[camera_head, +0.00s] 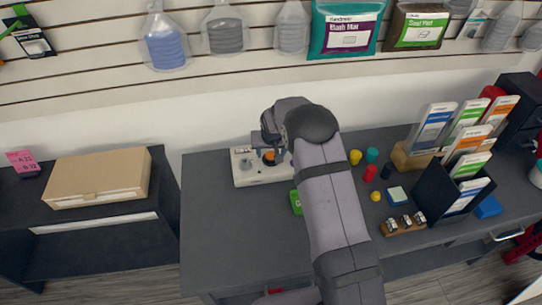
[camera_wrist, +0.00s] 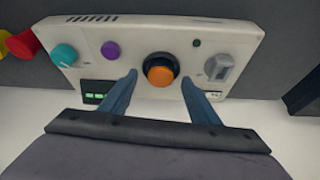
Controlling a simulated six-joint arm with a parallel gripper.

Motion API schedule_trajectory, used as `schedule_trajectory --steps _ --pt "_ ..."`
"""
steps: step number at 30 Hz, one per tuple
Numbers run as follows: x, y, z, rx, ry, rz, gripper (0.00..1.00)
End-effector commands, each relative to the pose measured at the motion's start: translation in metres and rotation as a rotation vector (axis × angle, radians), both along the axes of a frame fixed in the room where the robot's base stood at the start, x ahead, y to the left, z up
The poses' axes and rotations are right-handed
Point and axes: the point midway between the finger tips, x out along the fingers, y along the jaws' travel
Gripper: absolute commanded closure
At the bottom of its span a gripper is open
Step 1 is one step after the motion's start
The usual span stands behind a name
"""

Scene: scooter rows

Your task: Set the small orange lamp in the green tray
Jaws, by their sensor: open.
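The small orange lamp (camera_wrist: 160,72) has a round orange cap in a black collar and sits on a pale control panel (camera_wrist: 140,32). In the head view the lamp (camera_head: 269,157) shows as a small orange spot on the panel (camera_head: 246,173), partly covered by my gripper. My gripper (camera_wrist: 159,80) is open, with one blue-grey finger on each side of the lamp and gaps between. It also shows over the panel in the head view (camera_head: 268,148). The green tray (camera_head: 296,203) is on the dark table beside my arm, which hides most of it.
The panel also carries a purple knob (camera_wrist: 110,49), a teal knob (camera_wrist: 65,55) and a grey switch (camera_wrist: 219,67). Right of my arm are small coloured pieces, including a red one (camera_head: 370,173), and a wooden block (camera_head: 404,225). A black card rack (camera_head: 432,190) stands farther right. The table's left front is clear.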

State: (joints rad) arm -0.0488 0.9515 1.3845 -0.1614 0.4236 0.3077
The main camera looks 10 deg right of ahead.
Motion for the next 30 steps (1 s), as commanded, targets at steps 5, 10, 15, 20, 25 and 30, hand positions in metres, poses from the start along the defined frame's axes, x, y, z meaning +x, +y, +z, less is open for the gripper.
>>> schedule_trajectory --steps 5,10,15,20,25,30 --pt "0.001 0.0 -0.001 0.0 -0.001 0.0 0.44" --pt "0.001 0.0 -0.001 0.0 -0.001 0.0 0.63" --pt "0.001 0.0 -0.001 0.0 -0.001 0.0 0.92" --pt "0.001 0.0 -0.001 0.0 -0.001 0.0 0.92" --pt "0.001 0.0 0.004 0.0 -0.003 0.0 0.92" --pt "0.002 0.0 0.024 0.001 -0.006 -0.001 0.92"
